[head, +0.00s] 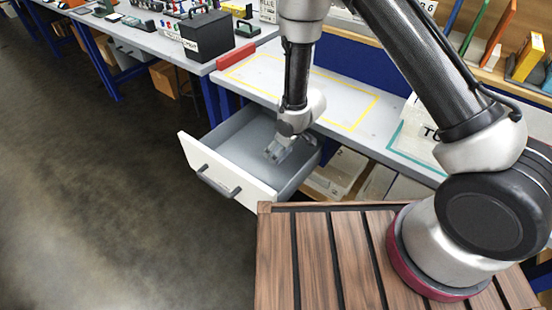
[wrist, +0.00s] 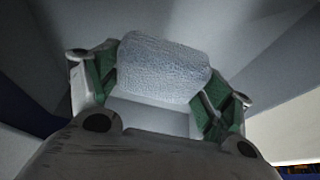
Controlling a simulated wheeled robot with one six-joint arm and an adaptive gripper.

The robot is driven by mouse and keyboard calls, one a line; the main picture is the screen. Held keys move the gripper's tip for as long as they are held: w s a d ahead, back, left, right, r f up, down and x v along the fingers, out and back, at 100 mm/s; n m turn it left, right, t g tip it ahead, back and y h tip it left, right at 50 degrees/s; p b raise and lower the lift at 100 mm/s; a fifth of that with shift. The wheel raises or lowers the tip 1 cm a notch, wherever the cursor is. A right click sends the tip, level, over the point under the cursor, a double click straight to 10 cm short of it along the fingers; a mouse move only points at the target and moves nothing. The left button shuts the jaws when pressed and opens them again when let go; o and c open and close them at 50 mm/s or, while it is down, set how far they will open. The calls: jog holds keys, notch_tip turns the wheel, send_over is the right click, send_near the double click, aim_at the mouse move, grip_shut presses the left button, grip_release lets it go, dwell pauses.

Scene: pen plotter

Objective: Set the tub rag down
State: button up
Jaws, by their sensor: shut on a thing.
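My gripper (head: 279,152) reaches down into an open drawer (head: 235,187) with a white front and grey inside. In the wrist view my gripper (wrist: 160,90) has its green-padded fingers on both sides of a pale blue-grey textured cloth, the tub rag (wrist: 165,65), and is shut on it. The rag is bunched between the fingers. Grey drawer surfaces lie around it. I cannot tell whether the rag touches the drawer floor. In the head view the rag is hardly distinguishable at the fingertips.
The drawer hangs open below a grey bench (head: 345,112) with yellow and teal outlines. A black box (head: 207,35) and a red block (head: 236,56) are on the benches at the left. Clear bins (head: 335,172) stand right of the drawer. The floor at left is clear.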

aim_at(286, 153)
notch_tip(286, 153, down, 7)
jog(key=shift+f, duration=0.1)
dwell(0.4)
jog(key=o, duration=0.9)
jog(key=shift+f, duration=0.1)
jog(key=v, duration=1.2)
jog(key=shift+a, duration=0.1)
